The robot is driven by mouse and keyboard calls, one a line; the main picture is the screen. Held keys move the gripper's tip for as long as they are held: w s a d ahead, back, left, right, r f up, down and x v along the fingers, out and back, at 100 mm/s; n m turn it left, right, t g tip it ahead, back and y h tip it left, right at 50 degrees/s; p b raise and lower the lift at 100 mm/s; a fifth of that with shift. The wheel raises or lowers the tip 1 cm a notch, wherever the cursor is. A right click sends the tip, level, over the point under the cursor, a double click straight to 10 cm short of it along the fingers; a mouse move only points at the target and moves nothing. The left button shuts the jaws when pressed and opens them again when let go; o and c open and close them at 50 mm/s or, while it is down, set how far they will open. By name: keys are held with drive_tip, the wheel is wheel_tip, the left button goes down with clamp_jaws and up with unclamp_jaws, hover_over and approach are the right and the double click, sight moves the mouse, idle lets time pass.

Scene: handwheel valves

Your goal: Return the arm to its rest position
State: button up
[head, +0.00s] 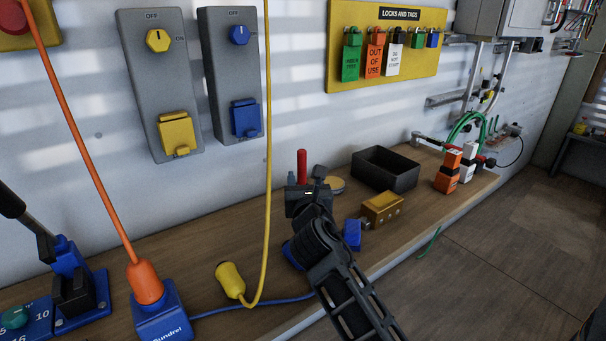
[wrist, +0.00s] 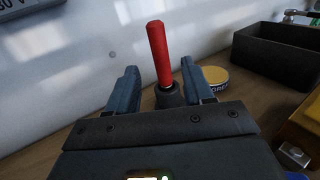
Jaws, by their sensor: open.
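My gripper (head: 305,178) is at the end of my black arm, low over the wooden bench, right of the middle in the head view. In the wrist view its two blue-grey fingers (wrist: 158,68) stand apart with nothing clamped between them. A red upright handle (wrist: 158,52) on a dark base shows between and beyond the fingers; I cannot tell whether they touch it. The handle's red top (head: 302,162) shows behind the gripper in the head view, its base hidden. My arm is extended out over the bench.
A yellow round tin (wrist: 215,75), black bin (head: 387,170), brass-coloured block (head: 382,209) and blue padlock-like piece (head: 352,234) are close by. A yellow cable (head: 267,130) hangs left of my arm. Switch boxes (head: 160,85) are on the wall.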

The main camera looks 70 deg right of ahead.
drive_tip(key=shift+s+a, duration=0.2)
drive_tip(key=shift+a, duration=0.2)
